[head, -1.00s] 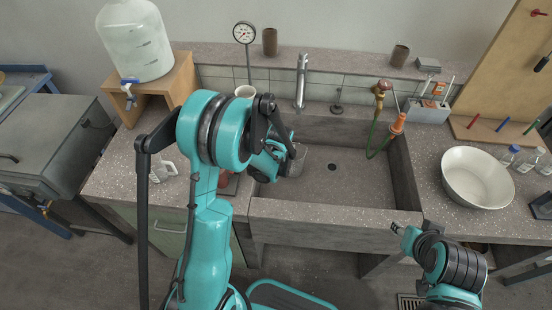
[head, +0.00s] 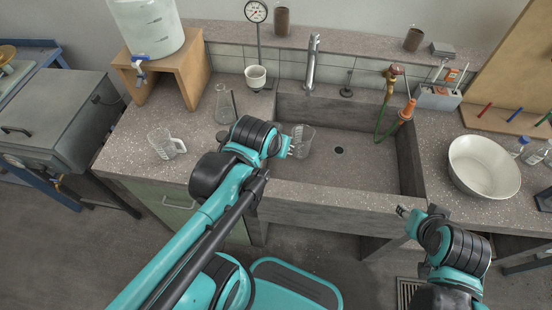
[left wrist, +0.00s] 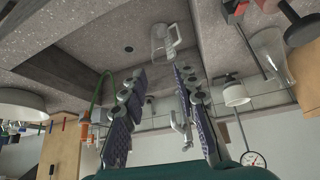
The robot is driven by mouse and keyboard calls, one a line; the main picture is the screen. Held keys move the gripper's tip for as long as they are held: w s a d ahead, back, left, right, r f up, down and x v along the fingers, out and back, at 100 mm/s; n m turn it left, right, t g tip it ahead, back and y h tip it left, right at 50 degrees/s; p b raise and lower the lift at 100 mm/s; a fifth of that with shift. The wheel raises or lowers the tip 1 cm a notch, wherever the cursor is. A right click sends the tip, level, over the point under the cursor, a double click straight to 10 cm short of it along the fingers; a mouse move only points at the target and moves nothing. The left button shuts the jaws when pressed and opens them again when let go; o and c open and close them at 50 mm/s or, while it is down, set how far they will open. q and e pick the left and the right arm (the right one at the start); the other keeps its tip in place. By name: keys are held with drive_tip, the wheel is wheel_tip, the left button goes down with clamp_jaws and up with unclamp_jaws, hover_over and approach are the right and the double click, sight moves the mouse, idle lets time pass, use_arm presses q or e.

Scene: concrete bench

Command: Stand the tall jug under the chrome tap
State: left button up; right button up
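A clear jug (head: 304,140) with a handle stands in the left part of the sink (head: 365,170), in front of the chrome tap (head: 313,62). My left gripper (head: 289,147) is beside it, on its left in the head view. In the left wrist view, the left gripper (left wrist: 160,70) has its fingers apart, and the jug (left wrist: 160,45) is just beyond the fingertips. The tap also shows there (left wrist: 178,124). A second, wider-looking clear jug (head: 163,145) with a handle stands on the left counter. My right gripper (head: 402,212) is over the sink's front right edge, too small to read.
A white basin (head: 483,166) is on the right counter. The sink's middle is clear.

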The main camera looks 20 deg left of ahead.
use_arm(q)
drive_tip(key=shift+m+t, duration=0.3)
drive_tip(key=shift+m, duration=0.2)
drive_tip(key=s, duration=0.2)
drive_tip(key=s+d, duration=0.1)
drive_tip(key=s, duration=0.1)
drive_tip(key=shift+s+r, duration=0.2)
drive_tip(key=shift+s, duration=0.05)
